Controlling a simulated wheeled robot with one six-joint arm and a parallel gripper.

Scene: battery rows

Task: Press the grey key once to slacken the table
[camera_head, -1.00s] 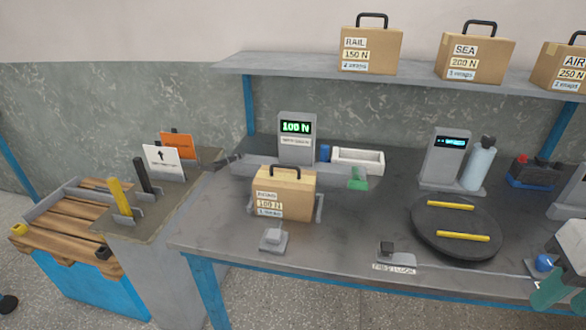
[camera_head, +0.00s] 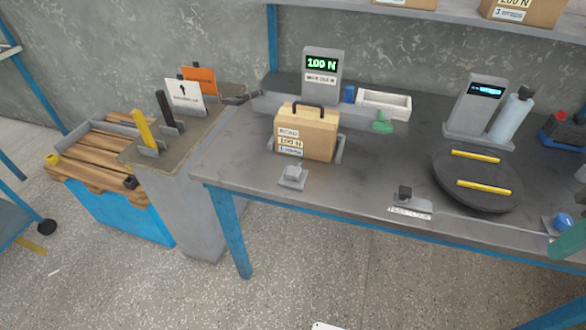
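A dark grey key (camera_head: 404,193) stands on the bench near its front edge, with a small pale label plate in front whose print is blurred. To its right is the round dark table (camera_head: 480,207) with two yellow bars on top. A lighter grey key (camera_head: 293,174) stands further left, in front of a brown case (camera_head: 307,133) marked 100 N. I cannot tell from the picture whether either key is pressed down. My gripper is not recognisable in this view.
A display post (camera_head: 322,75) reads 100 N in green; a second post (camera_head: 475,106) has a blue display. A blue knob (camera_head: 563,223) and a teal shape (camera_head: 568,242), cut by the frame, are at the right. Bare floor (camera_head: 330,270) lies before the bench.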

